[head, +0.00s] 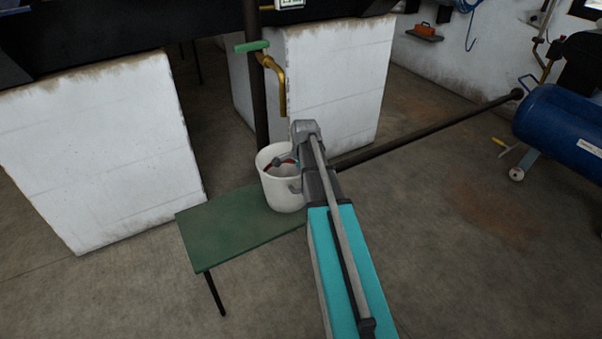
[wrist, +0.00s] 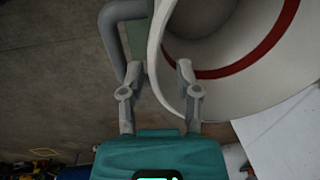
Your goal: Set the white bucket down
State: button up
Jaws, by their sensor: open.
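The white bucket (head: 277,192) stands upright on the right end of a green bench (head: 232,233), its base seeming to touch the top. In the wrist view the bucket (wrist: 220,85) shows its open mouth and a red band inside. My gripper (head: 287,163) is at the bucket's right side, partly hidden by my arm. In the wrist view my gripper (wrist: 158,70) has its fingers apart, one over the bucket's mouth and one outside the rim beside the grey side handle (wrist: 113,38). Whether either finger touches the bucket is unclear.
A brass pipe (head: 278,85) with a green lever (head: 252,46) hangs above and behind the bucket. White blocks (head: 100,150) stand behind the bench. A dark pipe (head: 430,130) runs right towards a blue tank (head: 560,130). The bench's left part is bare.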

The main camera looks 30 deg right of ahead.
notch_tip(320, 180, up, 7)
jog(key=p, duration=0.6)
jog(key=shift+s, duration=0.45)
jog(key=s+a+n, duration=0.7)
jog(key=a+n, duration=0.1)
jog(key=a, duration=0.3)
jog(key=s+a+n+g, duration=0.1)
jog(key=s+a+n, duration=0.7)
jog(key=a, duration=0.4)
jog(key=shift+a+n, duration=0.2)
jog(key=shift+n, duration=0.6)
